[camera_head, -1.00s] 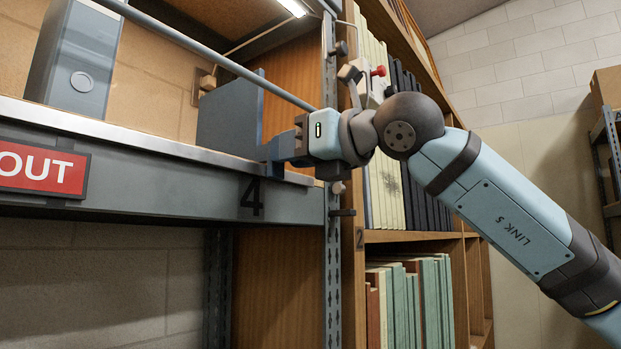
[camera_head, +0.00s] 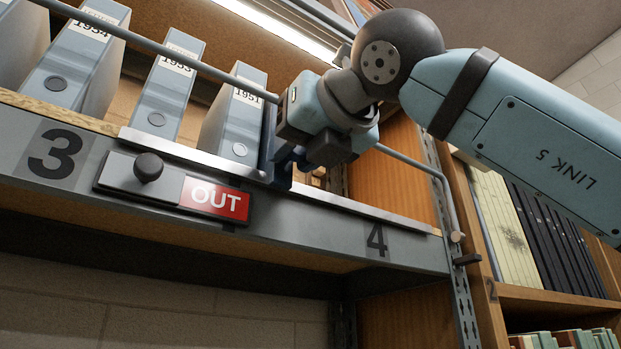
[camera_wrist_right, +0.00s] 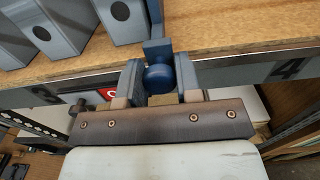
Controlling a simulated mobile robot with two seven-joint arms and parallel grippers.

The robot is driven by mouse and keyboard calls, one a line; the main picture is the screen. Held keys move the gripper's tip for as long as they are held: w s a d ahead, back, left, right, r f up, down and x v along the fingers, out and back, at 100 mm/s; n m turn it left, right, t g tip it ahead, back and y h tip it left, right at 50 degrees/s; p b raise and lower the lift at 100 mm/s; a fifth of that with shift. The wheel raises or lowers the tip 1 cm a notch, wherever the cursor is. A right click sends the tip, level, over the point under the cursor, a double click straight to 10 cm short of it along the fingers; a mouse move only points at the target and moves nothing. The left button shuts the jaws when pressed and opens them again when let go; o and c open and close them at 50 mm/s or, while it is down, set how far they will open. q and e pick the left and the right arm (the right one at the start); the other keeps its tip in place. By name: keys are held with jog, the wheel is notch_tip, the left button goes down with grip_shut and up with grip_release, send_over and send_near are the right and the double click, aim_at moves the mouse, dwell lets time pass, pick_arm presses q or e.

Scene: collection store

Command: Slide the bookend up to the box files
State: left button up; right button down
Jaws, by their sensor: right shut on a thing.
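The blue-grey bookend (camera_head: 268,138) stands upright on the shelf beside the row of grey box files. The nearest box file (camera_head: 234,118) is labelled 1951. The bookend also shows in the wrist view (camera_wrist_right: 154,22), close to the right side of the last box file (camera_wrist_right: 124,20); I cannot tell if they touch. My right gripper (camera_head: 277,172) is at the shelf's front edge. In the wrist view its fingers (camera_wrist_right: 159,80) are shut around the bookend's round blue knob (camera_wrist_right: 159,76). In the head view the gripper hides part of the bookend. My left gripper is not in view.
A sliding plate with a dark knob (camera_head: 148,167) and a red OUT sign (camera_head: 215,199) is on the shelf's front, left of my gripper. A grey rod (camera_head: 190,65) crosses before the files. The shelf right of the bookend looks mostly clear, ending at a metal upright (camera_head: 462,300).

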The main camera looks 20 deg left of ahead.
jog(key=c, duration=0.8)
grip_release()
pick_arm(q)
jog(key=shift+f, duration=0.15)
jog(key=b, duration=0.1)
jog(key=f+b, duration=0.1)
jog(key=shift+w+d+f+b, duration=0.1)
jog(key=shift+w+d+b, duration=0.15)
jog(key=shift+b, duration=0.1)
pick_arm(e)
jog(key=v, duration=1.3)
jog(key=shift+s+d, duration=0.25)
jog(key=shift+d, duration=0.1)
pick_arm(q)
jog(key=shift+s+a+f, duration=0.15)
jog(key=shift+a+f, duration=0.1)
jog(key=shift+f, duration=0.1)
